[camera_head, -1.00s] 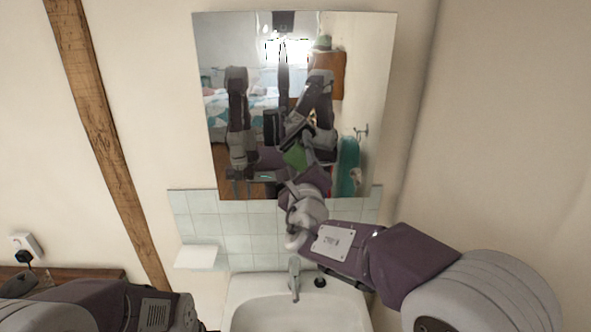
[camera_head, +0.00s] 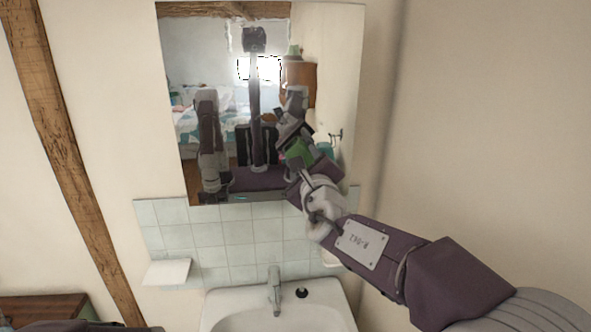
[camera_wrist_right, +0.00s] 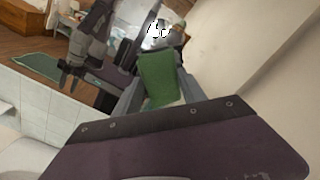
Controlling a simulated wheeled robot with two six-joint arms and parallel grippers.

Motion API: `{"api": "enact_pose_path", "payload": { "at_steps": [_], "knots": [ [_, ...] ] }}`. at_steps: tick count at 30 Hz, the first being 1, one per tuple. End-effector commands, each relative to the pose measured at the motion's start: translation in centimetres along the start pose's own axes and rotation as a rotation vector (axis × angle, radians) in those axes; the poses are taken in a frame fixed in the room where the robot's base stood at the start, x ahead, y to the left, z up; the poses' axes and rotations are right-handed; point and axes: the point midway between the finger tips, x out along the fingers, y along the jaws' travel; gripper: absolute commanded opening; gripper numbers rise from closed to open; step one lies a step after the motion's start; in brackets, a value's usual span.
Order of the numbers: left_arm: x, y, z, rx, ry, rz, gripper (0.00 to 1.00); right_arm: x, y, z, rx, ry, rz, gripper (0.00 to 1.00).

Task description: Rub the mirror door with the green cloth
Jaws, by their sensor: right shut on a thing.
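The mirror door (camera_head: 215,60) hangs on the wall above the sink and reflects my body and the room. My right gripper (camera_head: 303,174) is in front of its lower right part. In the right wrist view my right gripper (camera_wrist_right: 160,92) is shut on the green cloth (camera_wrist_right: 158,78), which sticks out past the fingers toward the mirror. In the head view a green patch shows above the gripper; I cannot tell cloth from reflection there, nor whether the cloth touches the glass. My left gripper shows only as a reflection.
A white sink (camera_head: 245,312) with a tap (camera_head: 274,290) is below the mirror. A soap ledge (camera_head: 167,272) juts from the tiles (camera_head: 210,235) at left. A side wall (camera_head: 490,120) stands close on the right. A wooden surface (camera_head: 40,307) is at lower left.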

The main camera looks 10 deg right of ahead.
Motion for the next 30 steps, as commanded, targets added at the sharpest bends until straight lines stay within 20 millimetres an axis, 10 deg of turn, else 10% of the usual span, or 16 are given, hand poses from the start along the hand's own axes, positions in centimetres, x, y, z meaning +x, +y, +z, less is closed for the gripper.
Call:
{"api": "enact_pose_path", "payload": {
  "at_steps": [30],
  "knots": [
    [-2.5, 0.1, -0.3, 0.0, 0.0, 0.0, 0.36, 0.2, 3.8, 4.1, -0.001, -0.003, 0.005, 0.16]
  ]
}}
